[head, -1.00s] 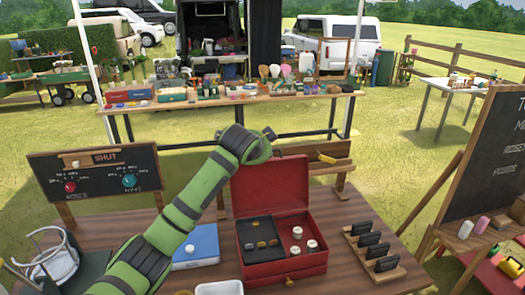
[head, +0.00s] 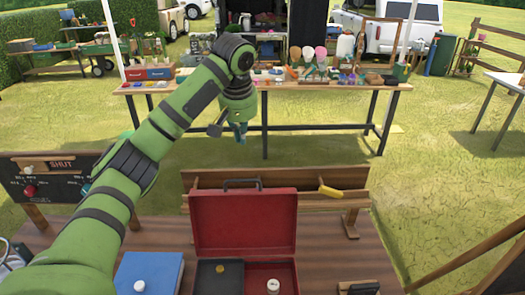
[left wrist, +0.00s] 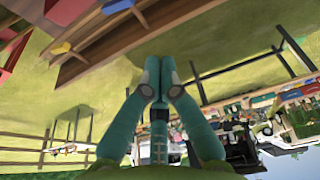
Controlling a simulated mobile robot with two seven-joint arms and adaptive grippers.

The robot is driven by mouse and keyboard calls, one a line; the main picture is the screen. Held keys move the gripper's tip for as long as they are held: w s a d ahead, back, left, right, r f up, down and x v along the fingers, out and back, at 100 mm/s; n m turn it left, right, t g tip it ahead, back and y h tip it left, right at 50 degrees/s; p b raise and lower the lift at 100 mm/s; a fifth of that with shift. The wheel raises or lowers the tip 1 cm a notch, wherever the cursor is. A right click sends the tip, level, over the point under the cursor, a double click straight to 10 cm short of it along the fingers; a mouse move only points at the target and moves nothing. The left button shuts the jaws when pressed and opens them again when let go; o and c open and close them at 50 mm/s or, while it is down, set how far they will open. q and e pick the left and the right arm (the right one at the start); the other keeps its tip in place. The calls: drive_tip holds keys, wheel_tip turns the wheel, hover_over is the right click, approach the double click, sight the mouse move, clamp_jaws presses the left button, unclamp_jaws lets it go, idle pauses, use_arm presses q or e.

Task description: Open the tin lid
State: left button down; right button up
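The red tin (head: 203,240) stands on the wooden table with its lid (head: 262,222) raised upright at the back, a dark handle on the lid's top edge. Inside are a dark tray (head: 207,282) with a small yellowish piece and a compartment with a white round piece. The tin's front is cut off by the picture's lower edge. My left gripper (head: 240,138) hangs fingers down above and behind the lid, apart from it. In the left wrist view, its teal fingers (left wrist: 158,68) lie together with nothing visible between them. My right gripper is not in view.
A wooden rack (head: 340,208) with a yellow item stands behind the lid. A blue box (head: 146,268) is left of the tin, a dark-topped holder (head: 358,287) right of it. The board marked SHUT (head: 62,180) stands at left. Grass separates this from the far laden table (head: 330,84).

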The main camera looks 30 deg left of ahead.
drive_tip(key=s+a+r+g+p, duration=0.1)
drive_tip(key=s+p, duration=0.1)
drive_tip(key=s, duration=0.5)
use_arm(q)
wheel_tip(320, 180, down, 9)
drive_tip(key=s+p, duration=0.2)
drive_tip(key=p, duration=0.2)
drive_tip(key=shift+d, duration=0.25)
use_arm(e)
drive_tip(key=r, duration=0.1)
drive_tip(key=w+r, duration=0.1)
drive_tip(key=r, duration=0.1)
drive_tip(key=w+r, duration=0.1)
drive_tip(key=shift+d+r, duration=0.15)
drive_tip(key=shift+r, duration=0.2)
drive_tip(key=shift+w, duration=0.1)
